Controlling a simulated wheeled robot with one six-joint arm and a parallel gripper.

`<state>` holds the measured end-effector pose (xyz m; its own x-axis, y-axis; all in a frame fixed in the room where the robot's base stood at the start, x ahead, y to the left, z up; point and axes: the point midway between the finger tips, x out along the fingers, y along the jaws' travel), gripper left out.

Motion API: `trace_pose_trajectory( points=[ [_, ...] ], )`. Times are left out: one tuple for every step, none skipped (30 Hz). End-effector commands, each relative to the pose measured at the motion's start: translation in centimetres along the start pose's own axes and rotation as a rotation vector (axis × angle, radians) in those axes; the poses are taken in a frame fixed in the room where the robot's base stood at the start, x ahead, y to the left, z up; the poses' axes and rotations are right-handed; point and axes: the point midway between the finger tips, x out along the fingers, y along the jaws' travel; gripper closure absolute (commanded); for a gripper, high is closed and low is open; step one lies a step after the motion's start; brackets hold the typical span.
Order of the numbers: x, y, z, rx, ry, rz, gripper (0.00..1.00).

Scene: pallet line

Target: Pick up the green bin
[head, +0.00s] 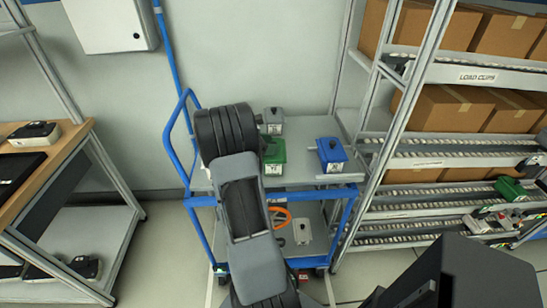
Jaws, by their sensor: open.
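A green bin (275,151) stands on the top shelf of a blue-framed cart (300,178). Its left side is partly hidden behind my arm. A grey bin (273,117) stands just behind it, and a blue bin (332,153) stands to its right with a gap between. My arm rises from the bottom of the picture across the cart's left half. My gripper cannot be made out in this view, so its place relative to the green bin is not shown.
A rack with cardboard boxes (440,107) and roller lanes stands close on the cart's right. Another green item (510,189) lies on a lower lane. A wooden-topped bench (60,150) stands at left. The cart's lower shelf holds an orange ring (282,212).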

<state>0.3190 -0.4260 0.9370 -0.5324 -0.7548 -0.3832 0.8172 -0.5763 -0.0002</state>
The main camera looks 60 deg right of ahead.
Motion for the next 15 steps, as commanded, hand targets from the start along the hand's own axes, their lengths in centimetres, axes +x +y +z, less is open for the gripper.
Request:
trace_pose_trajectory(
  points=[
    [0.10, -0.01, -0.01, 0.000, 0.000, 0.000, 0.44],
    [0.11, -0.01, -0.01, 0.000, 0.000, 0.000, 0.44],
    [0.11, -0.01, -0.01, 0.000, 0.000, 0.000, 0.44],
    [0.10, -0.01, -0.02, 0.000, 0.000, 0.000, 0.44],
    [0.09, -0.01, -0.02, 0.000, 0.000, 0.000, 0.44],
    [0.08, -0.01, -0.02, 0.000, 0.000, 0.000, 0.44],
    [0.08, -0.01, -0.02, 0.000, 0.000, 0.000, 0.46],
    [0.08, -0.01, -0.02, 0.000, 0.000, 0.000, 0.49],
    [0.07, -0.01, -0.02, 0.000, 0.000, 0.000, 0.52],
    [0.07, -0.01, -0.02, 0.000, 0.000, 0.000, 0.55],
    [0.07, -0.01, -0.02, 0.000, 0.000, 0.000, 0.58],
    [0.06, -0.01, -0.03, 0.000, 0.000, 0.000, 0.62],
    [0.06, -0.01, -0.02, 0.000, 0.000, 0.000, 0.65],
    [0.06, -0.01, -0.02, 0.000, 0.000, 0.000, 0.68],
    [0.06, -0.01, -0.03, 0.000, 0.000, 0.000, 0.72]
  ],
)
